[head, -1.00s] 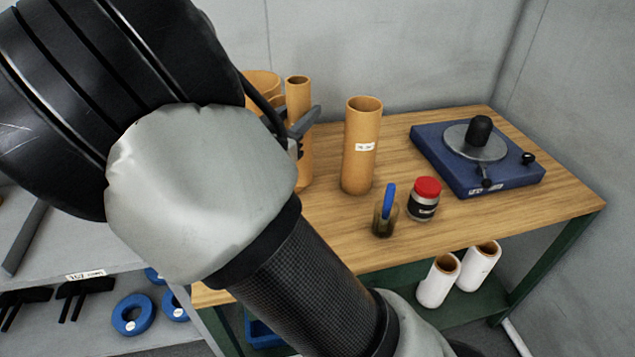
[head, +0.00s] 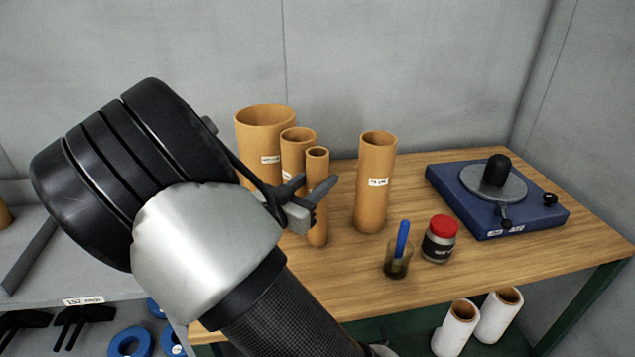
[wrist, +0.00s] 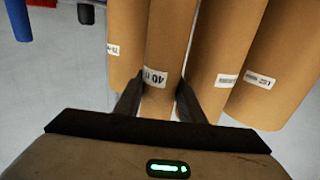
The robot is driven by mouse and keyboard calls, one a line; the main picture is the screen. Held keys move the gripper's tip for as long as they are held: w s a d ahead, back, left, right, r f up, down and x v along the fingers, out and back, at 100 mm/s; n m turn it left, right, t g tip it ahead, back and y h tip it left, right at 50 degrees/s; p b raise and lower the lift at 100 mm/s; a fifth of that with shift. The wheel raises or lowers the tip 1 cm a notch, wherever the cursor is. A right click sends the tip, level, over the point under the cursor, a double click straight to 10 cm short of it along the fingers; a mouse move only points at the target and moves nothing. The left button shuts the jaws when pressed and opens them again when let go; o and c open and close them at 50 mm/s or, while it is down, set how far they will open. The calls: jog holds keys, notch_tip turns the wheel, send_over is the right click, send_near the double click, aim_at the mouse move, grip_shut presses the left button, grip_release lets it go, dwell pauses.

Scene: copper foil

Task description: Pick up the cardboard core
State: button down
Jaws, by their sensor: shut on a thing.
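Several cardboard cores stand together on the wooden bench. My gripper (head: 312,203) is shut on the thinnest brown core (head: 317,172), at the front right of a group of three, with a dark finger on either side. This core is upright, and I cannot tell whether its base touches the bench. In the wrist view my gripper (wrist: 158,98) has the core (wrist: 168,35) between its fingers, just below a white label reading "40". A middle-sized core (head: 297,145) and a wide core (head: 265,130) stand behind it. A separate tall core (head: 376,160) stands to its right.
A glass with a blue marker (head: 398,262) and a red-lidded jar (head: 440,240) stand in front on the bench (head: 470,285). A blue-based device (head: 497,200) sits at the right. White rolls (head: 457,328) stand below. The neighbouring cores are close to my gripper.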

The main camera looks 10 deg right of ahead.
jog(key=shift+r, duration=0.1)
jog(key=c, duration=1.4)
grip_release()
jog(key=shift+c, duration=0.2)
